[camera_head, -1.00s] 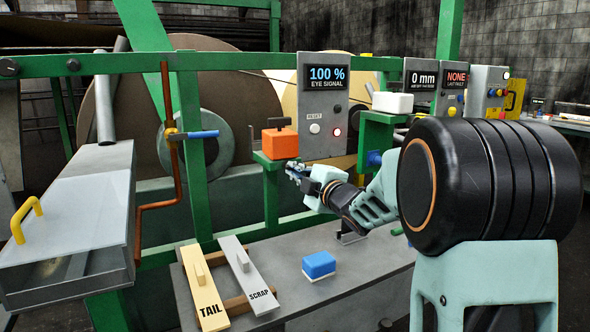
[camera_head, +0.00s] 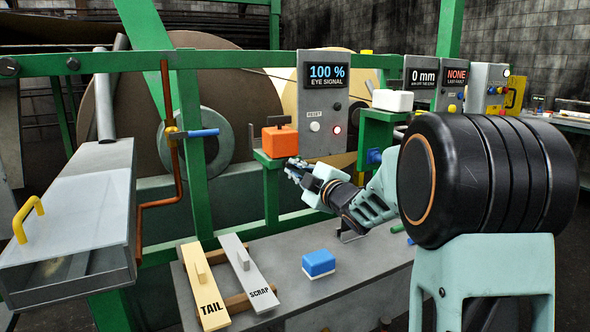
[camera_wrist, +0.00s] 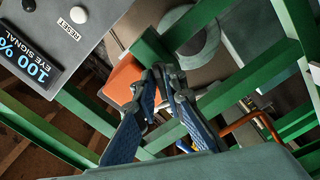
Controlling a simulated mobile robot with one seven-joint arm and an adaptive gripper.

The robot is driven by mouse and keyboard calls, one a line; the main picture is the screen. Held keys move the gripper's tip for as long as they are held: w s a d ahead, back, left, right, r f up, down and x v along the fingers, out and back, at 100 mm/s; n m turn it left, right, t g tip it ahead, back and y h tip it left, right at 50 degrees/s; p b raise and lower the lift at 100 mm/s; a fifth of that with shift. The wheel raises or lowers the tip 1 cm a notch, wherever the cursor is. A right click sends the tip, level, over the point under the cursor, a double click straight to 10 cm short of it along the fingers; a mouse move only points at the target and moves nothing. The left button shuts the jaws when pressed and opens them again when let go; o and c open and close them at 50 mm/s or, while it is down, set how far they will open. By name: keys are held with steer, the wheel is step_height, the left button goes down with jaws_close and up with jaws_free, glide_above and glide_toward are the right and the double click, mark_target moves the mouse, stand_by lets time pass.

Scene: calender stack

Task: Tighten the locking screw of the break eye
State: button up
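An orange box (camera_head: 280,141) with a dark piece on top, probably the break eye, sits on a small green bracket (camera_head: 268,161) left of the signal panel (camera_head: 325,110), which reads 100 % EYE SIGNAL. I cannot make out a locking screw. My gripper (camera_head: 292,166) is just below and right of the box and appears apart from it. In the wrist view, the orange box (camera_wrist: 121,80) lies beyond my gripper (camera_wrist: 160,72), partly hidden by a finger.
Green rails (camera_head: 230,64) and posts frame the area. A white box (camera_head: 392,101) stands on another green bracket at right. TAIL (camera_head: 205,290) and SCRAP (camera_head: 247,273) plates and a blue-topped block (camera_head: 318,263) lie on the grey bench (camera_head: 345,280) below. A copper-coloured pipe (camera_head: 148,204) is at left.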

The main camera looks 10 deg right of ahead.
steer(key=shift+o, duration=1.1)
steer(key=v, duration=1.2)
